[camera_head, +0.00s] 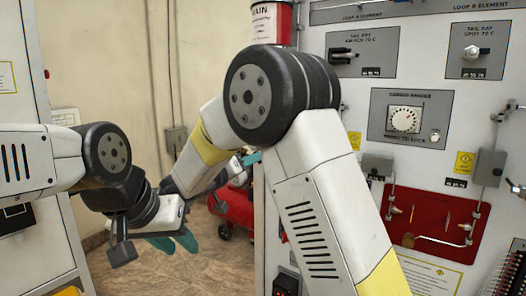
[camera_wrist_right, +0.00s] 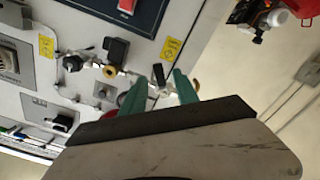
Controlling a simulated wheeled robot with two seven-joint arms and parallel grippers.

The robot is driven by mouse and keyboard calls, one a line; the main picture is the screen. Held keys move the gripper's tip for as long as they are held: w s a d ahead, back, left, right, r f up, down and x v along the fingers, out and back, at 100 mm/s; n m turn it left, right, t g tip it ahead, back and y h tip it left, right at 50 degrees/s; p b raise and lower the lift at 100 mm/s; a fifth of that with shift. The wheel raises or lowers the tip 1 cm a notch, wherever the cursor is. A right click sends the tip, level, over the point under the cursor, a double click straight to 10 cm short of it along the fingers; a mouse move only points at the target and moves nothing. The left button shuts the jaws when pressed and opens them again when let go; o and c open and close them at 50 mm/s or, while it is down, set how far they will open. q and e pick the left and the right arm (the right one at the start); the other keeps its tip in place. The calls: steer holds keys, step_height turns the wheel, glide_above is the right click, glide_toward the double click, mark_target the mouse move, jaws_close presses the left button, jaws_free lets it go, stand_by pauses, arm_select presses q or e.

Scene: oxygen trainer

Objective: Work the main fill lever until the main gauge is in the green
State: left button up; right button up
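In the right wrist view, my right gripper (camera_wrist_right: 157,84) has its two teal fingers apart. A small black handle-like part (camera_wrist_right: 158,75) and pale fitting show at or beyond the gap; I cannot tell whether they touch the fingers, or whether this is the main fill lever. In the head view, my right gripper (camera_head: 251,158) is mostly hidden behind my right arm, with only a bit of teal showing. My left gripper (camera_head: 174,243) hangs at lower left, its teal fingers apart and empty. I cannot identify the main gauge in either view.
A white panel (camera_head: 350,98) with switches and a white dial (camera_head: 404,119) stands at right. A red panel (camera_head: 432,222) with pipes is below. A red cylinder (camera_head: 270,22) is at top centre. A red machine (camera_head: 234,208) stands on the floor behind my arm. Floor at lower left is clear.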

steer(key=x, duration=0.7)
steer(key=shift+w+d, duration=0.1)
jaws_close()
